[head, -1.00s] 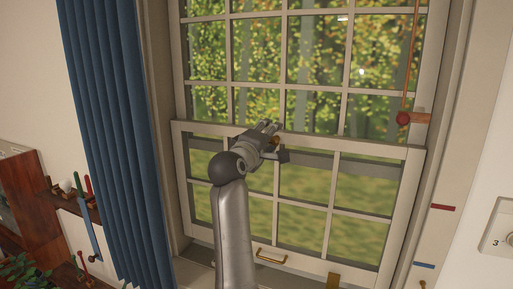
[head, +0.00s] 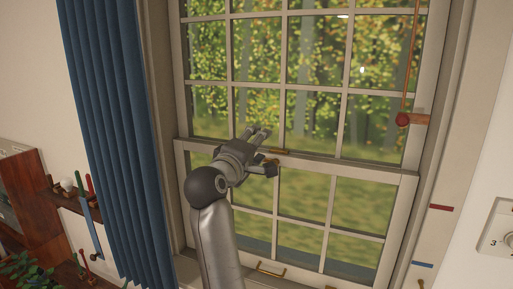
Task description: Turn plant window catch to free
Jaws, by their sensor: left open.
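The window (head: 401,180) fills the middle of the head view, with a pale lower sash in front of the upper panes. A small brass catch (head: 279,151) shows on the sash's top rail, lying roughly along the rail. It is partly hidden by my gripper. My left gripper (head: 262,133) reaches up from below; its fingers are open, just left of and above the catch. I cannot tell whether they touch it. A brass pull handle (head: 270,268) is on the sash's bottom rail. My right gripper is not in view.
A blue curtain (head: 112,140) hangs at the left of the window. A red knob (head: 403,119) with a cord is at the upper right. Red (head: 442,207) and blue (head: 422,265) marks are on the right frame. A dark wooden shelf (head: 75,202) with tools stands at far left.

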